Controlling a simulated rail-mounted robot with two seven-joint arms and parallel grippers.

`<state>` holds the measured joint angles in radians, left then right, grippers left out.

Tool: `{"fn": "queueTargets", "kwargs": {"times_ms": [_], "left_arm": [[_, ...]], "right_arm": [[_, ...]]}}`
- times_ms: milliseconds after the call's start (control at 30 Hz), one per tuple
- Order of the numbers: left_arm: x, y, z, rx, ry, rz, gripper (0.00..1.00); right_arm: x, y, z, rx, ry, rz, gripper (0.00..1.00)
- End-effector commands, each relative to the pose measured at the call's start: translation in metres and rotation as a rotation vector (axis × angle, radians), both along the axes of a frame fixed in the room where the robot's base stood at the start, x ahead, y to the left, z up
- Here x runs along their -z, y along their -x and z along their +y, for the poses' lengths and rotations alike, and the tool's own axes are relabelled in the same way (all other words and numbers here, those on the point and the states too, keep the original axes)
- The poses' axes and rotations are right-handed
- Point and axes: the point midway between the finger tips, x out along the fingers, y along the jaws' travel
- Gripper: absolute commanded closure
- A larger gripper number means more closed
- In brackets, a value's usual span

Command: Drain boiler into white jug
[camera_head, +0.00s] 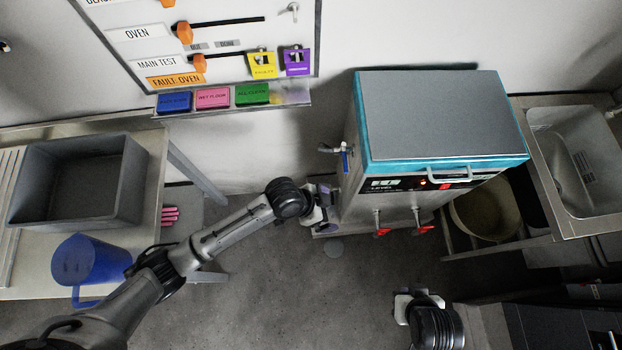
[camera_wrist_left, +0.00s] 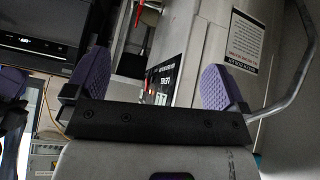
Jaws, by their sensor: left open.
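The boiler (camera_head: 445,115) is a steel box with a grey top and teal rim, standing right of centre in the head view. Two red-handled taps (camera_head: 382,231) (camera_head: 424,229) are on its lower front. A blue-handled valve (camera_head: 345,158) is on its left side. My left gripper (camera_head: 322,207) is beside the boiler's lower left side. In the left wrist view its purple pads (camera_wrist_left: 155,85) are apart with nothing between them. A steel body with a label (camera_wrist_left: 243,42) is behind them. My right gripper (camera_head: 420,298) is low at the front right; its fingers are unclear. I see no white jug.
A blue jug (camera_head: 88,262) and a grey tub (camera_head: 132,165) are on the left bench. A sink (camera_head: 572,135) is right of the boiler, with a cream round container (camera_head: 483,217) below. A bent metal pipe (camera_wrist_left: 303,75) runs along the wrist view's right. The central floor (camera_head: 290,290) is clear.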

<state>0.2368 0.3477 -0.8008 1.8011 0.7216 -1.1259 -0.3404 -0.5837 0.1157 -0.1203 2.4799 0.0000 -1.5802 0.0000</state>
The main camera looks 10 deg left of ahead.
Motion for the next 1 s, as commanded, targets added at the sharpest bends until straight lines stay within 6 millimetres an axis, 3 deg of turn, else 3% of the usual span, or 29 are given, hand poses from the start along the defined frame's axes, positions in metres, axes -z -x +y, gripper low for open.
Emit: {"fn": "queueTargets", "kwargs": {"times_ms": [33,100,400,500,700,1000], "left_arm": [[0.041,-0.012,0.002,0.025,-0.010,-0.010,0.00],[0.070,-0.024,0.003,0.056,-0.018,-0.016,0.00],[0.172,-0.083,0.031,0.113,-0.066,-0.044,0.00],[0.192,-0.099,0.043,0.112,-0.081,-0.052,0.00],[0.215,-0.122,0.061,0.103,-0.102,-0.067,0.00],[0.234,-0.133,0.061,0.100,-0.108,-0.072,0.00]], "right_arm": [[0.039,0.000,0.000,0.000,0.000,0.000,1.00],[0.064,0.000,0.000,0.000,0.000,0.000,1.00],[0.154,-0.001,-0.001,0.000,0.002,-0.001,1.00],[0.174,-0.001,-0.001,-0.002,0.004,-0.002,1.00],[0.197,-0.001,-0.002,-0.005,0.008,-0.003,1.00],[0.218,-0.002,-0.002,-0.005,0.008,-0.005,1.00]]}}
